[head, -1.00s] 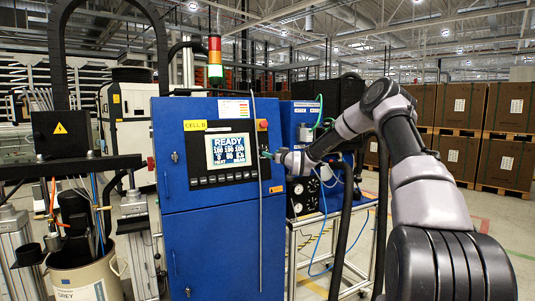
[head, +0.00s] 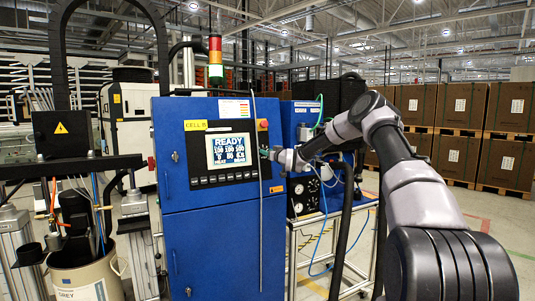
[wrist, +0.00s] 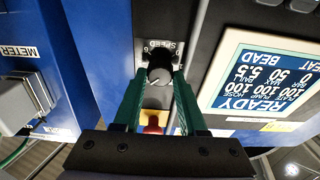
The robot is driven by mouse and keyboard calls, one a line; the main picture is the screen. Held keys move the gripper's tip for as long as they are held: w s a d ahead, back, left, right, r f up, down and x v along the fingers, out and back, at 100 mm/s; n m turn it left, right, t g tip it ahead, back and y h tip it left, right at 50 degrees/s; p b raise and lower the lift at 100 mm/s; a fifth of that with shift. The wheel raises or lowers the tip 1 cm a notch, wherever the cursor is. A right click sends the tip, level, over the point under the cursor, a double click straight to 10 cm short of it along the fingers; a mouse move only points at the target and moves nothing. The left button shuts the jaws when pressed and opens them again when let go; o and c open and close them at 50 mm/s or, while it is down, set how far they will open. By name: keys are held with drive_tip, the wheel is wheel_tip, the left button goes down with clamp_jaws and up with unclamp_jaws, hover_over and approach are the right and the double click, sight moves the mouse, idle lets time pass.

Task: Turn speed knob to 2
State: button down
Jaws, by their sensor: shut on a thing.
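The knob's pointer is hard to read. Some dial marks and a 0 show around it. In the head view my gripper (head: 268,154) reaches the panel's right side, and the knob is hidden there. The screen (head: 229,149) reads READY and also shows in the wrist view (wrist: 262,85).
A red button on a yellow base (wrist: 153,122) sits close beside the fingers. A blue unit marked METER (wrist: 30,90) is at the wrist view's left. A cart with hoses and gauges (head: 305,195) stands right of the cabinet, under my arm.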

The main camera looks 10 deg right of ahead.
drive_tip(key=shift+n, duration=0.3)
drive_tip(key=shift+d+n+g+y, duration=0.1)
drive_tip(key=shift+n+g+y, duration=0.35)
drive_tip(key=shift+n, duration=2.7)
drive_tip(key=shift+a+n+g+y, duration=0.1)
drive_tip(key=shift+n+g+y, duration=0.35)
drive_tip(key=shift+n, duration=2.65)
drive_tip(key=shift+d+n+g+y, duration=0.15)
drive_tip(key=shift+n+g, duration=0.55)
drive_tip(key=shift+n, duration=2.45)
drive_tip(key=shift+c, duration=2.4)
unclamp_jaws()
drive_tip(key=shift+r, duration=0.1)
